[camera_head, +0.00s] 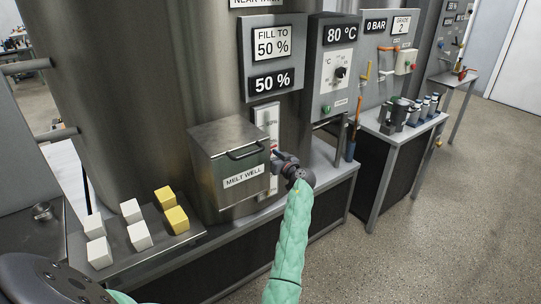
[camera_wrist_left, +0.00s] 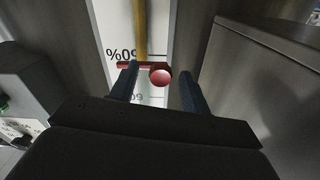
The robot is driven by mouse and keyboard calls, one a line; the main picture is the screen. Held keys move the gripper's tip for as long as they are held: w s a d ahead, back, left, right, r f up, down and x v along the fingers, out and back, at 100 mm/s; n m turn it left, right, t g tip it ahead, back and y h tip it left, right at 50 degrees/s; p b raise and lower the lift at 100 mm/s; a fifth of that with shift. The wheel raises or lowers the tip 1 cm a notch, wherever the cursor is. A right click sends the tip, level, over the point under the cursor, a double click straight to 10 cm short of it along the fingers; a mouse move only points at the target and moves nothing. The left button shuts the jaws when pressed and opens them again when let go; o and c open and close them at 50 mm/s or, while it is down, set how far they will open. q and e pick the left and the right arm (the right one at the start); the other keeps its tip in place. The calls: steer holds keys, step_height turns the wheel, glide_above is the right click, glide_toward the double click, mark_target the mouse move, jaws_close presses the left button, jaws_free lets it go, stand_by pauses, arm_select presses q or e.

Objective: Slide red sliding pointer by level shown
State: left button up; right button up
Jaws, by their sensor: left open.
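A white level gauge strip (camera_head: 264,116) stands on the tank beside the melt well box; its lower part is partly hidden by the box and my gripper. The left wrist view shows the strip up close (camera_wrist_left: 160,22), with its print upside down, a yellow column (camera_wrist_left: 138,28) and the red sliding pointer (camera_wrist_left: 160,77) with a round knob. The pointer sits near a mark that looks like 60%; a second mark is blurred. My left gripper (camera_head: 275,155) is open at the strip. In its wrist view the fingers (camera_wrist_left: 160,88) stand either side of the knob. My right gripper is out of view.
The metal melt well box (camera_head: 215,163) stands close left of my gripper. Signs above read "FILL TO 50%" (camera_head: 271,43) and "50%" (camera_head: 272,82). White and yellow blocks (camera_head: 165,196) lie on the shelf at left. An 80 °C panel (camera_head: 338,75) is at right.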

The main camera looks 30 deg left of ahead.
arm_select(q)
jaws_close()
steer(key=shift+r, duration=0.1)
